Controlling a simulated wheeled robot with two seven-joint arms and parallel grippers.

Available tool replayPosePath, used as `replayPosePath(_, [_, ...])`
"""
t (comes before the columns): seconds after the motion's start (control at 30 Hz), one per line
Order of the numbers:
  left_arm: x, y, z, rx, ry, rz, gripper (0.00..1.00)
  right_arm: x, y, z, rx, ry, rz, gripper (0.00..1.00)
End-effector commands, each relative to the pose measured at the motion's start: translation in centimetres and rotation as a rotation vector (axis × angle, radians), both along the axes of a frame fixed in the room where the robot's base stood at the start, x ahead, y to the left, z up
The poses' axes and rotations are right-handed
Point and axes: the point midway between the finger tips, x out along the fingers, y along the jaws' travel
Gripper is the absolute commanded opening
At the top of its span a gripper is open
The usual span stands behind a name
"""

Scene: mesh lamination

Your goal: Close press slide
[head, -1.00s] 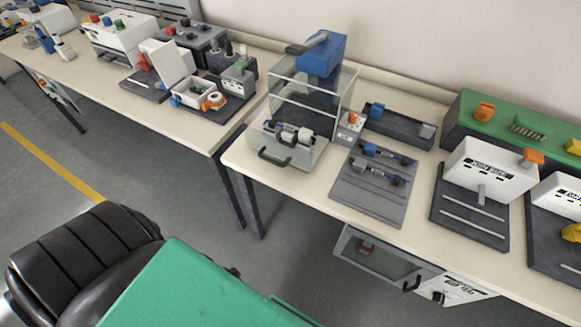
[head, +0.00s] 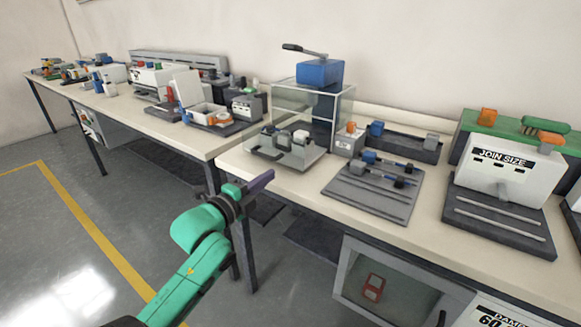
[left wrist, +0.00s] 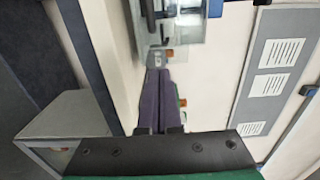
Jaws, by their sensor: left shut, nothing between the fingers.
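The press (head: 322,72) stands on the right-hand bench, with a blue head, a dark lever on top and a clear guard around its dark column. Its slide (head: 282,157) is a pale tray with a dark front handle (head: 268,152); it sticks out at the front of the press and carries a small fixture. My left gripper (head: 262,181) is shut and empty, in front of the bench edge and below the slide, apart from it. Its purple fingers (left wrist: 163,100) show pressed together in the left wrist view. My right gripper is in neither view.
A grey rack plate (head: 370,195) with blue and dark tools lies right of the press. A white JOIN SIZE machine (head: 505,165) stands further right. A grey cabinet (head: 385,285) hangs under the bench. Another bench (head: 150,120) with equipment stands at the left.

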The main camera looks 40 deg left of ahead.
Motion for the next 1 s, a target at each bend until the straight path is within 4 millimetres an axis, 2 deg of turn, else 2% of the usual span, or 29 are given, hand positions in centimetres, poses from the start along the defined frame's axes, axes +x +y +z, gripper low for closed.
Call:
replayPosePath(0.2, [4.8, 0.1, 0.3, -0.003, -0.005, 0.001, 0.00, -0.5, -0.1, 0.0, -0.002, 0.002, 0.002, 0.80])
replayPosePath(0.4, [8.5, 0.1, 0.2, -0.003, -0.002, 0.000, 0.00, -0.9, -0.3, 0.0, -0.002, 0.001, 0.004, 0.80])
replayPosePath(0.57, [9.8, 0.2, 0.0, -0.001, 0.001, 0.000, 0.00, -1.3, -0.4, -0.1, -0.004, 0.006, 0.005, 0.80])
replayPosePath(0.9, [10.0, 0.2, -0.1, -0.001, 0.001, 0.000, 0.00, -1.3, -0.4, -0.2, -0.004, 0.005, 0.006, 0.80])
replayPosePath(1.0, [11.1, 0.2, -0.1, -0.002, 0.000, -0.001, 0.00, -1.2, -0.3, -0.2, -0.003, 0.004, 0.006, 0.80])
